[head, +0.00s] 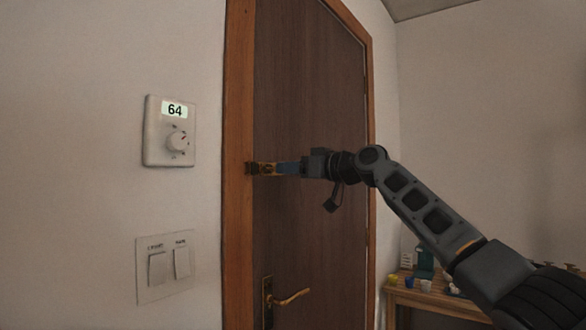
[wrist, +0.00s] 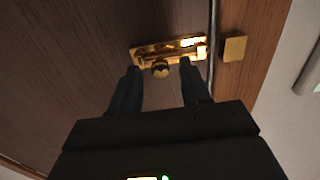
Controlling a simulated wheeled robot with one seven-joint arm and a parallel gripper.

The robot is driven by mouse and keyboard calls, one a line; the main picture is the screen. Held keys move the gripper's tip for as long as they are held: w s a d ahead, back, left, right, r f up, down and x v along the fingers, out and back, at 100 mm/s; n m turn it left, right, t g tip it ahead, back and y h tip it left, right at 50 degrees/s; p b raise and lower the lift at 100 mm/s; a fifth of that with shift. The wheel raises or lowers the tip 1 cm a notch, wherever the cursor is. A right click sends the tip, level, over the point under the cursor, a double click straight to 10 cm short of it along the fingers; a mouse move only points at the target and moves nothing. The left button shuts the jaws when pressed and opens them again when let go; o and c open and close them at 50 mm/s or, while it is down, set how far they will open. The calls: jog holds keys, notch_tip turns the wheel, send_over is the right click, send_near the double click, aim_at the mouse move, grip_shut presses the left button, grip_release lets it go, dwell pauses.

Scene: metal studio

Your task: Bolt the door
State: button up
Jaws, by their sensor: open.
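The dark brown door (head: 305,110) sits in its wooden frame and looks closed. A brass slide bolt (wrist: 145,50) is fixed to the door near its edge; it also shows in the head view (head: 264,168). Its round knob (wrist: 160,69) lies between my fingertips, with no clear contact. A brass keeper (wrist: 234,47) is on the frame across the gap; no rod is seen bridging the gap. My gripper (wrist: 159,72) is open, its fingers on either side of the knob. In the head view my gripper (head: 286,168) partly hides the bolt.
A brass lever handle (head: 289,298) is lower on the door. A thermostat (head: 170,131) reading 64 and a switch plate (head: 165,267) are on the wall to the left. A wooden table (head: 440,299) with small items stands at the right, below my arm.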

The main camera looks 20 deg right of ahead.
jog(key=shift+c, duration=0.5)
grip_shut()
